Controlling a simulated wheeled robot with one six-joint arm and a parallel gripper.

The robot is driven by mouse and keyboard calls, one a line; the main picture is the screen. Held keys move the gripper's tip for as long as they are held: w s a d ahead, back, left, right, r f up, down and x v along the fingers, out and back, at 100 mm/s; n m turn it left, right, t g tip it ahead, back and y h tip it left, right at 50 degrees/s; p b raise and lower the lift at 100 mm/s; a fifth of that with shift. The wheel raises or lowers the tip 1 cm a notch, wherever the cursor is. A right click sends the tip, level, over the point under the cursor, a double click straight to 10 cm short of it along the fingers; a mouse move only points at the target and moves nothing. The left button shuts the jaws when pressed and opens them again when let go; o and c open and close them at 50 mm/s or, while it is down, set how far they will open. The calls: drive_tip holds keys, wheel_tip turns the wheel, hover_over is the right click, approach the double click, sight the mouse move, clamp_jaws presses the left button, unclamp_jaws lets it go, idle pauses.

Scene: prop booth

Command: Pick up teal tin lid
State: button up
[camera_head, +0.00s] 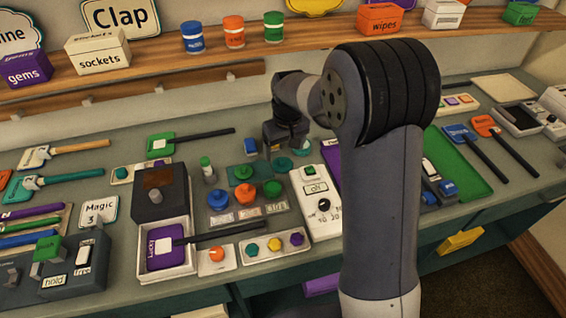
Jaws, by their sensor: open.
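A small round teal lid (283,164), which I take for the teal tin lid, lies on the grey-green counter near the middle. My gripper (283,149) is open above and just behind it in the picture, pointing down. I see nothing held in it. The fingertips are small and dark, and I cannot tell how far they are above the lid. Part of another teal piece (302,151) shows to the right of the gripper.
A green lid-like piece (243,172) and a blue one (250,146) stand left of the gripper. A white switch box (318,205) is in front. A dark box (160,190) stands further left. A wooden shelf (150,69) with tins runs behind.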

sight(283, 160)
drive_tip(key=shift+w+a+f+p, duration=0.1)
drive_tip(key=shift+w+f+p, duration=0.1)
drive_tip(key=shift+f, duration=0.7)
drive_tip(key=shift+w+f+p, duration=0.15)
drive_tip(key=shift+f+p, duration=0.1)
drive_tip(key=shift+f, duration=0.6)
drive_tip(key=shift+w+a+f+p, duration=0.1)
drive_tip(key=shift+w+f+p, duration=0.1)
drive_tip(key=shift+f, duration=0.7)
drive_tip(key=c, duration=1.1)
